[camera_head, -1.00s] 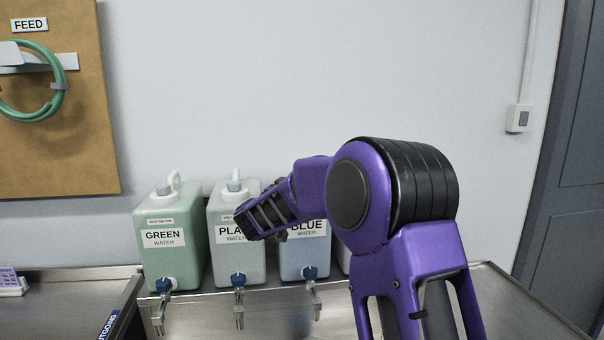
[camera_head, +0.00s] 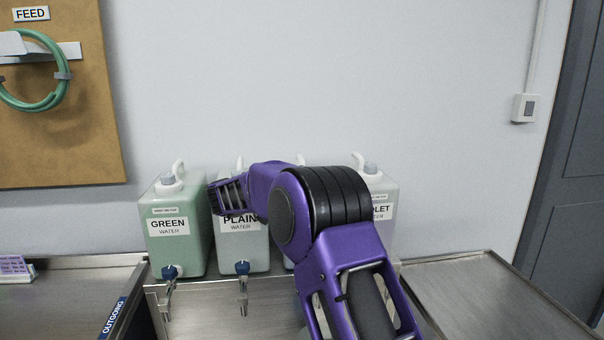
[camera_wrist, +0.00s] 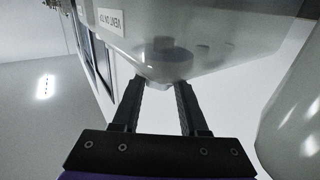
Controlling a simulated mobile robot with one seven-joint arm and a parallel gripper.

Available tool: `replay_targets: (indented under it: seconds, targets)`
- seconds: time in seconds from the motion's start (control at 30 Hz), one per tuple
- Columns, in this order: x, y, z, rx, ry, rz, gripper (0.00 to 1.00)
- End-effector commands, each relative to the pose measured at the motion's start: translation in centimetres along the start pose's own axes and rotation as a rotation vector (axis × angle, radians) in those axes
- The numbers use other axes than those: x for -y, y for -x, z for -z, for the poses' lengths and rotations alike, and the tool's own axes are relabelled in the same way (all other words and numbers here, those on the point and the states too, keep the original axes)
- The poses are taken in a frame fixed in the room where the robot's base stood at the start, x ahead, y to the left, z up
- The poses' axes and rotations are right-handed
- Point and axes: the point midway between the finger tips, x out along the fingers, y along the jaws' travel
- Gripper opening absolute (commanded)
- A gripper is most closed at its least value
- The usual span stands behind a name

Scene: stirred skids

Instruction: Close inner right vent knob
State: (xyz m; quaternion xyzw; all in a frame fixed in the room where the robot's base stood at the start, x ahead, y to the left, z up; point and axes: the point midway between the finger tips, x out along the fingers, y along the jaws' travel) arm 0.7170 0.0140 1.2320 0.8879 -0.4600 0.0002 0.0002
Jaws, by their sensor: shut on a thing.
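Several white jugs with blue taps stand in a row along the wall: the green water jug (camera_head: 172,245), the plain water jug (camera_head: 243,250), one mostly behind my arm, and the violet water jug (camera_head: 383,190). The green jug's top cap (camera_head: 170,178) shows. My wrist covers the upper part of the plain jug in the head view, where my fingertips are hidden. In the wrist view, my gripper (camera_wrist: 161,88) has its fingers at a grey vent knob (camera_wrist: 170,52) on a translucent jug top, shut on it. Which jug this is, and the knob's angle, I cannot tell.
A second bench (camera_head: 70,300) with an outgoing label stands at left. A brown board (camera_head: 70,130) with a green hose (camera_head: 52,98) hangs on the wall. A grey door (camera_head: 575,190) is at right.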

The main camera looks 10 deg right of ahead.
Motion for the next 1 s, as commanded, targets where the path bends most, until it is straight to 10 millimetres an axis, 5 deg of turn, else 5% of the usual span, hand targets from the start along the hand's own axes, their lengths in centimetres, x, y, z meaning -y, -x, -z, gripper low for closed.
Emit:
replay_targets:
  seconds: [0.17, 0.2, 0.37, 0.77, 1.0]
  targets:
    - [-0.1, -0.1, 0.0, 0.000, 0.001, -0.001, 0.00]
    - [-0.1, -0.1, 0.0, 0.000, 0.001, -0.001, 0.45]
    - [0.0, -0.1, 0.0, 0.000, 0.000, 0.000, 0.73]
    - [0.1, 0.8, 0.0, 0.000, 0.000, 0.003, 0.73]
    - [0.1, 5.5, 0.0, 0.000, -0.001, 0.006, 0.73]
